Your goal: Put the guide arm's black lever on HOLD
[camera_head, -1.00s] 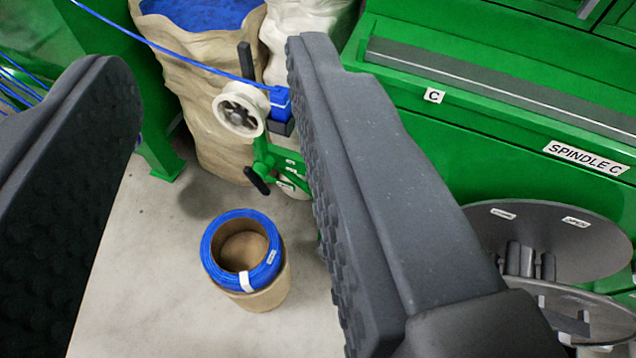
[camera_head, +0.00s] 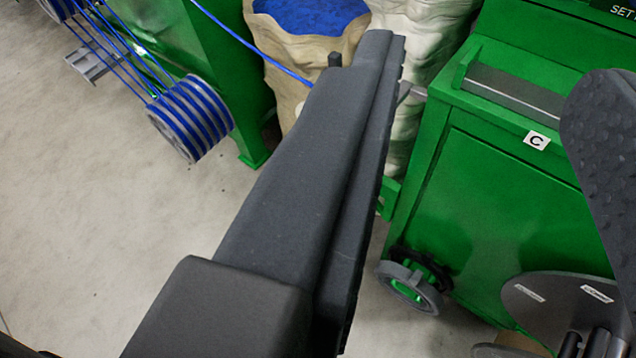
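My gripper (camera_head: 490,72) is open and empty, its two dark grey fingers wide apart. The left finger crosses the middle of the view and covers most of the guide arm. The blue-wound coil on the floor is hidden too.
A green cabinet (camera_head: 500,190) marked C stands at right, with a grey wheel (camera_head: 410,287) at its foot. A grey disc (camera_head: 560,312) is at lower right. A sack of blue material (camera_head: 310,18) stands behind. A blue cable spool (camera_head: 190,118) is at left. The floor (camera_head: 90,230) at left is clear.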

